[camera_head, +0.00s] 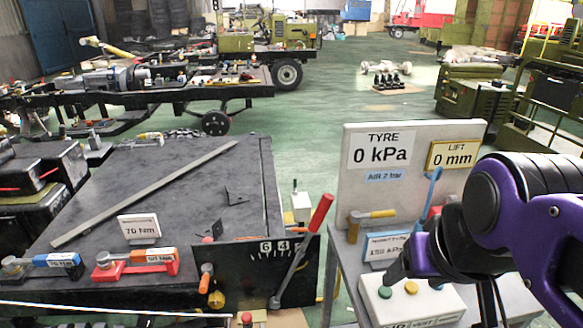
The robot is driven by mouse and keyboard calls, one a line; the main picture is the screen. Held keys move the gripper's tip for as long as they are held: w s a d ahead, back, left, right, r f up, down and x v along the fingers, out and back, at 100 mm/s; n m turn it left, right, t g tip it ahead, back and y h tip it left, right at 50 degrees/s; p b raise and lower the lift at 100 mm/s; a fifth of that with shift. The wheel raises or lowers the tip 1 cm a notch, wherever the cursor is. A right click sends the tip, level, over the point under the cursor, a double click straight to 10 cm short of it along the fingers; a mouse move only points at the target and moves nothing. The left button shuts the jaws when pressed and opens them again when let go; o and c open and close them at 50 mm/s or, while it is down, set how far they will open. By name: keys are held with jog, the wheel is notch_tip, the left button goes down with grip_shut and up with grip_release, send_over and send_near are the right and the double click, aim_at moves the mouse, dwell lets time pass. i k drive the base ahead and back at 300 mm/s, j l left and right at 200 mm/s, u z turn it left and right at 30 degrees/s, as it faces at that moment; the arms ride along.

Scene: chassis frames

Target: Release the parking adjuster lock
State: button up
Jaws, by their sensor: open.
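A black plate (245,272) with a white number scale stands at the front right of the dark bench. A lever with a long red handle (320,213) leans up and right from its pivot at the plate's lower edge. An orange-handled part (205,277) and a yellow knob (216,299) sit at the plate's left side. I cannot tell which of these is the parking adjuster lock. My purple and black arm comes in from the right. My gripper (399,267) is open and empty above the white button box, well right of the plate; its fingers are hard to make out.
A panel (407,200) reads TYRE 0 kPa and LIFT 0 mm. A white box (380,309) with green and yellow buttons stands before it. Tools with blue (64,260) and red (145,267) holders line the bench front. A metal bar (150,193) lies across the bench.

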aim_at(208, 271)
jog(key=k+j+u, duration=0.1)
jog(key=j+u, duration=0.6)
jog(key=u, duration=0.15)
jog(key=i+j+u, duration=0.1)
jog(key=i, duration=0.1)
